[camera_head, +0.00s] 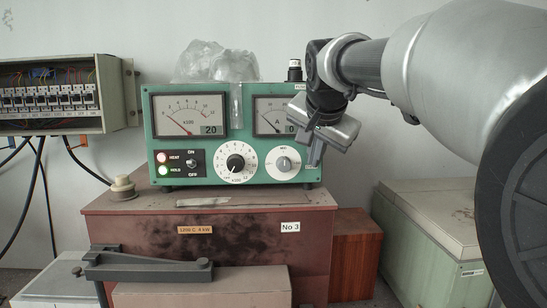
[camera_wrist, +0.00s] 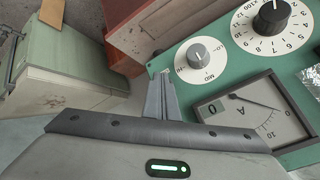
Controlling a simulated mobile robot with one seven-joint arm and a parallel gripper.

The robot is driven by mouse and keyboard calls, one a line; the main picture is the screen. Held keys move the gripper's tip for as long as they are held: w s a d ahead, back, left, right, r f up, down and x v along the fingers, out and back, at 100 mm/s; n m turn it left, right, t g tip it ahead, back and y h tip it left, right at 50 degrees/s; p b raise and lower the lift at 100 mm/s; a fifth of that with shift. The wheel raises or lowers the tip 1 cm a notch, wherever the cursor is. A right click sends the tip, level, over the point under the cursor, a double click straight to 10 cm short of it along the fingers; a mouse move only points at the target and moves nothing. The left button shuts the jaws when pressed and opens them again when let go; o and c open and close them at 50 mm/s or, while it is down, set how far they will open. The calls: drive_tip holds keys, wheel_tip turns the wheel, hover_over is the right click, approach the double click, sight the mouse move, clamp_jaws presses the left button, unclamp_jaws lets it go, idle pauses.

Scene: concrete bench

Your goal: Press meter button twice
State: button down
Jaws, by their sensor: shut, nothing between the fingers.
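The meter is a green box (camera_head: 215,178) with two dial gauges, a black knob (camera_head: 235,162) and a silver knob (camera_head: 283,164). At its lower left are a lit red HEAT light (camera_head: 161,157), a lit green HOLD light (camera_head: 163,170) and an ON/OFF toggle (camera_head: 191,162). I cannot tell which part is the button. My gripper (camera_head: 313,158) is shut and empty at the box's right end, covering part of the right gauge. In the wrist view, its fingers (camera_wrist: 165,80) lie beside the silver knob (camera_wrist: 200,55) and the right gauge (camera_wrist: 255,112); contact cannot be told.
The meter stands on a brown-red cabinet (camera_head: 130,225). A dark cylinder with a pale band (camera_head: 294,70) and clear crumpled plastic (camera_head: 215,62) are at its top. A dark bar handle (camera_head: 145,266) lies in front. A breaker box (camera_head: 48,122) hangs left; a pale green chest (camera_head: 430,225) is right.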

idle(0.4)
drive_tip(key=shift+s+b, duration=0.4)
drive_tip(key=shift+s, duration=0.4)
drive_tip(key=shift+s, duration=0.1)
drive_tip(key=shift+s+b, duration=1.1)
drive_tip(key=shift+s, duration=1.3)
